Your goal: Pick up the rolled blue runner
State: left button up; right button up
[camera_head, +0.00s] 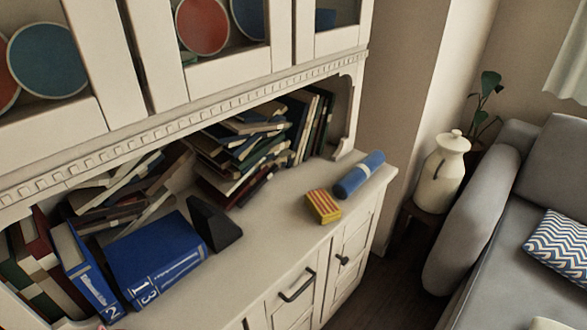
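The rolled blue runner (359,175) lies on the cream cabinet's counter (270,237), near its right end. It is a blue roll with a pale band around it, lying at a slant. A small red-and-yellow striped box (323,206) sits just to its left and nearer to me. Neither of my grippers shows in the head view, so I cannot see whether they are open or shut.
Blue binders (155,258), a dark wedge-shaped object (213,224) and stacked books (240,158) fill the counter's left and back. The upper cabinet overhangs the counter. A white vase (443,172) and a grey sofa (482,215) stand to the right.

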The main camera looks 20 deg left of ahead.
aim_at(344, 188)
jog(key=i+l+u, duration=0.2)
jog(key=u, duration=0.25)
jog(key=i+l+u, duration=0.3)
jog(key=u, duration=0.2)
jog(key=i+l+u, duration=0.15)
jog(key=l+u, duration=0.3)
jog(key=j, duration=0.1)
